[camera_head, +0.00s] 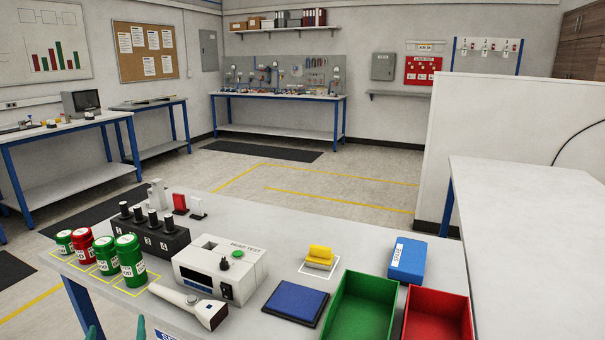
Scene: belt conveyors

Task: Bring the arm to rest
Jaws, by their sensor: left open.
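My left gripper (115,331) shows only as two teal fingertips at the bottom edge of the head view, left of centre. The fingertips stand apart with nothing seen between them. They are in front of the near left edge of the grey table (345,240). The rest of the left arm is out of the picture. My right gripper is not in view.
On the table are green and red canisters (130,262), a black block with several knobs (150,238), a white tester (218,268), a handheld scanner (190,304), a blue pad (294,302), a blue box (407,259), a green bin (345,283) and a red bin (437,296).

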